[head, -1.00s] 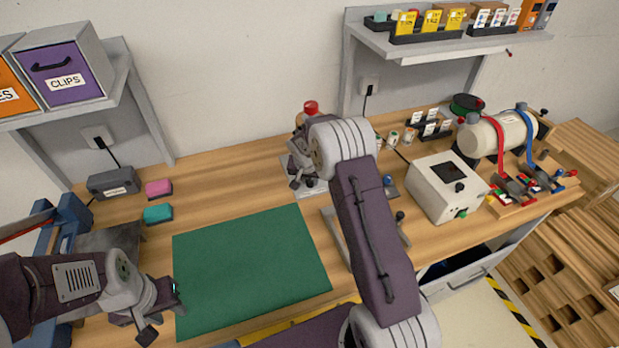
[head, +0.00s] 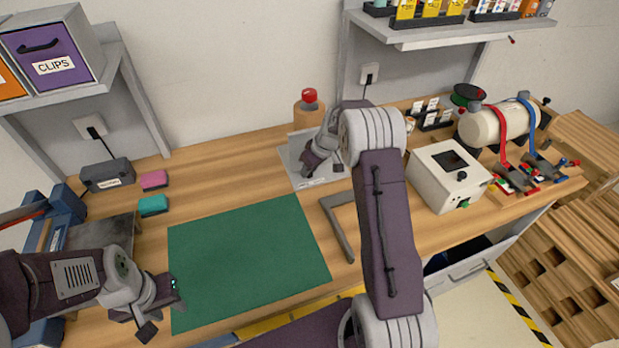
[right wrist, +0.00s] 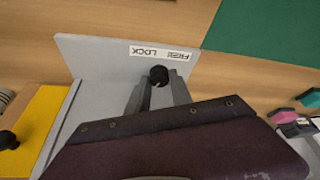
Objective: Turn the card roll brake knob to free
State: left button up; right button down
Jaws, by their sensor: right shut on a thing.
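The card roll unit has a tan roll (head: 309,116) with a red top (head: 309,96), standing on a grey base plate (head: 293,153) at the back middle of the bench. In the right wrist view its plate (right wrist: 100,58) carries an upside-down white label (right wrist: 160,51) reading FREE and LOCK. The black brake knob (right wrist: 158,75) sits beside the label, between my right fingertips. My right gripper (head: 308,168) is shut on the knob; it also shows in the right wrist view (right wrist: 159,88). I cannot tell the knob's pointing. My left gripper (head: 165,308) is open and empty, left of the green mat.
A green mat (head: 245,262) lies at the front middle. A grey angle piece (head: 338,228) lies by my right arm. A white box (head: 446,190) stands to the right. Pink (head: 153,180) and teal (head: 153,205) blocks lie at left. Shelves hang above both sides.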

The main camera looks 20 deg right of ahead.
pick_arm(q)
jog(key=shift+f+b, duration=1)
jog(key=shift+f, duration=0.45)
pick_arm(e)
jog(key=shift+d+n+g+y, duration=0.1)
jog(key=shift+n+g+y, duration=0.35)
jog(key=shift+n, duration=0.95)
jog(key=c, duration=1.1)
grip_release()
jog(key=shift+c, duration=0.2)
jog(key=shift+y, duration=0.25)
pick_arm(q)
jog(key=shift+f, duration=0.2)
pick_arm(e)
jog(key=v, duration=0.9)
